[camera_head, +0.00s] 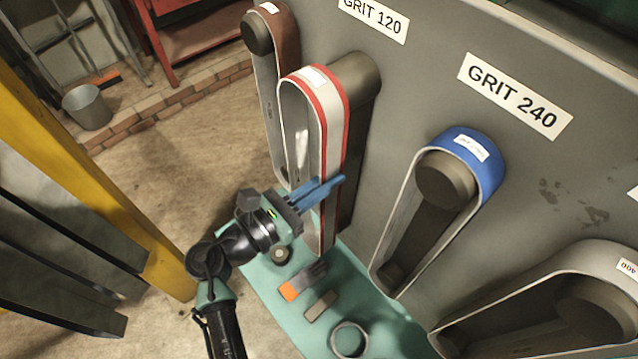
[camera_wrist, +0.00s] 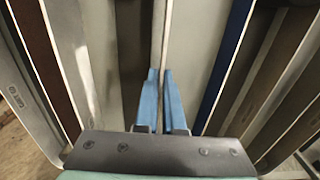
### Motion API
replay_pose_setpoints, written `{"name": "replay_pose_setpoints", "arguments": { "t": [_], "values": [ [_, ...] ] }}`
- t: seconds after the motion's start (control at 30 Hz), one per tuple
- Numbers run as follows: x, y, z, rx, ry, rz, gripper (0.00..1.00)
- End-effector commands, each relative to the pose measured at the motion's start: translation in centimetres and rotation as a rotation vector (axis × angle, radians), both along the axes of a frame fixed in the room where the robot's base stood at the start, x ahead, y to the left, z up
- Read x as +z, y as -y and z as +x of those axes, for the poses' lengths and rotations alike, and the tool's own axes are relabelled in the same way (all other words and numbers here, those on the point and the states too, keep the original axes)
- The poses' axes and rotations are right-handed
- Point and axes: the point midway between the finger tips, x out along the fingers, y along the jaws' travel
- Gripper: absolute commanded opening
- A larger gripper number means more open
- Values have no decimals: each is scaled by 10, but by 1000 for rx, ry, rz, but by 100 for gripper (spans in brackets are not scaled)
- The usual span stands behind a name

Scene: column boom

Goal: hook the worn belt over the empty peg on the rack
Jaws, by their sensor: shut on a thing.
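A belt with a white outer face and red edge stripes (camera_head: 333,115) hangs as a long upright loop under the GRIT 120 label. Its top curve is at the outer end of a thick dark peg (camera_head: 362,72); I cannot tell whether it rests on the peg. My gripper (camera_head: 331,186) is at the right run of this loop, below the top. In the wrist view, the blue fingers (camera_wrist: 161,75) are shut on a thin pale strip (camera_wrist: 162,35), seen edge-on, which appears to be this belt. The peg's lower side is partly hidden behind the belt.
A brown belt (camera_head: 287,45) hangs at left, a blue belt (camera_head: 482,165) under GRIT 240, and a grey belt (camera_head: 590,255) at lower right. A green shelf (camera_head: 262,285) with small items lies below. A yellow post (camera_head: 90,170) stands left.

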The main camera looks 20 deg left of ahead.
Motion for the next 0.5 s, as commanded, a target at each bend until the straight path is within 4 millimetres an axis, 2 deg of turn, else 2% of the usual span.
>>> {"name": "replay_pose_setpoints", "arguments": {
  "t": [0.5],
  "values": [
    [0, 18, 26, -3, 1, 0, 0]
  ]
}}
